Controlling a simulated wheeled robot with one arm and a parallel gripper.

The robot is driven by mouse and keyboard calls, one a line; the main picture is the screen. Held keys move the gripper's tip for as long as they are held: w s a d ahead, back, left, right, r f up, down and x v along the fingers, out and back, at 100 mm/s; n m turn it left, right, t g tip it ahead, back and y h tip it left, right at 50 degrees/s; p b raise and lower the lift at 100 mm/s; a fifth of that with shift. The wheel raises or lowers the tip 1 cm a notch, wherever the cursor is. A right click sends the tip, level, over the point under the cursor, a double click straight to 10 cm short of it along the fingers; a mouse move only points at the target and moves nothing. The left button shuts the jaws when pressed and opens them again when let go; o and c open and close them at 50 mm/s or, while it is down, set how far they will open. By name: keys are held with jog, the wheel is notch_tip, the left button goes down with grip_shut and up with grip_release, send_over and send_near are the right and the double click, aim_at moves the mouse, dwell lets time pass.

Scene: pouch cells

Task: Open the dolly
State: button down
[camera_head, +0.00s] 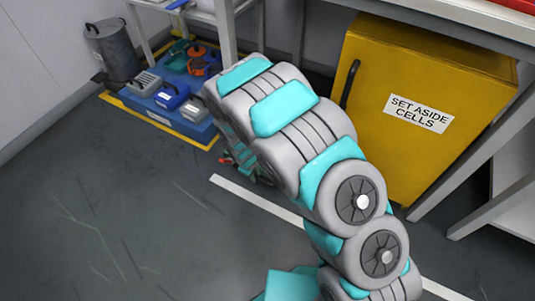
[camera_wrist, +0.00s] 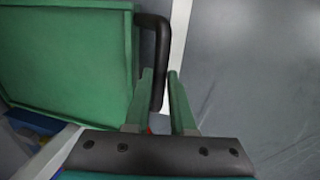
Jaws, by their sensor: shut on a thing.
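In the wrist view a green box-like body (camera_wrist: 65,60) with a raised rim fills the upper left; I take it to be the dolly, though no label shows. A black bar handle (camera_wrist: 162,35) stands out from its right side. My gripper (camera_wrist: 161,75) is shut on this handle, with one green finger on each side of the bar. In the head view my arm hides the green body and the handle, and my gripper cannot be made out clearly there.
A yellow cabinet (camera_head: 375,120) labelled "SET ASIDE CELLS" stands right of my arm, under a bench. A blue tray (camera_head: 196,126) with several tools and boxes lies at the back left beside a grey bin (camera_head: 115,52). The grey floor (camera_head: 95,215) at left is clear.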

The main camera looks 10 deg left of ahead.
jog(key=s+a, duration=0.4)
jog(key=s, duration=0.6)
jog(key=shift+s, duration=0.4)
jog(key=c, duration=0.8)
grip_release()
jog(key=shift+o, duration=0.2)
notch_tip(320, 180, up, 8)
jog(key=s, duration=0.1)
jog(key=shift+s+a+f, duration=0.2)
jog(key=shift+a, duration=0.05)
